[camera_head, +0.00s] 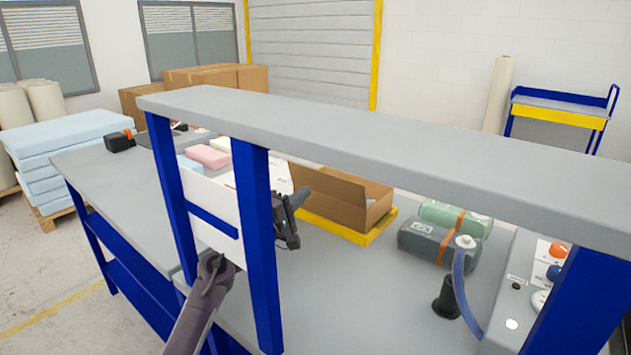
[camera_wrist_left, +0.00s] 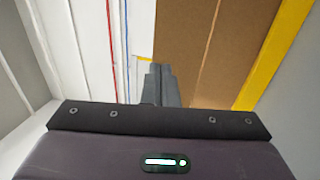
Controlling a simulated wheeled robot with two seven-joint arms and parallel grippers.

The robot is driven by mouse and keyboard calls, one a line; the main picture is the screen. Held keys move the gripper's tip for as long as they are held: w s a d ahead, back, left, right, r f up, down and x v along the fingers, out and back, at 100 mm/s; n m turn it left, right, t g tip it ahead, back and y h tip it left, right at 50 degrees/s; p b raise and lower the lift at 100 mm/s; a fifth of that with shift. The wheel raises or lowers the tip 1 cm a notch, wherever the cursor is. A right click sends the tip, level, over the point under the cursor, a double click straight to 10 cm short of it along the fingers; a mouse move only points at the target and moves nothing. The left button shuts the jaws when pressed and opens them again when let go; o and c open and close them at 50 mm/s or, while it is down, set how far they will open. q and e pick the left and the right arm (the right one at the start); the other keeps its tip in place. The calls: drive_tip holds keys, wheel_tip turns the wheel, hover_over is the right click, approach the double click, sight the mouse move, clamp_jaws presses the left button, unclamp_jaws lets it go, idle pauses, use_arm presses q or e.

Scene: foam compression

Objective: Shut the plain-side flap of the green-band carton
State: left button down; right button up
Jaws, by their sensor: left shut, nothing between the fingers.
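My left gripper (camera_head: 297,200) is beside the carton's left end, partly behind a blue post. In the left wrist view my left gripper (camera_wrist_left: 157,84) is shut and empty, in front of brown cardboard (camera_wrist_left: 232,45). Whether it touches the carton, I cannot tell. My right gripper is not in view.
A grey overhead shelf (camera_head: 350,135) on blue posts (camera_head: 258,250) crosses the view and hides part of the bench. Green and dark rolled packs (camera_head: 440,240) lie right of the carton. A black stand with a blue hose (camera_head: 459,280) is in front of them.

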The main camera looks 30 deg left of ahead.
sight(323, 175)
use_arm(q)
drive_tip(key=x, duration=0.6)
drive_tip(key=shift+p, duration=0.4)
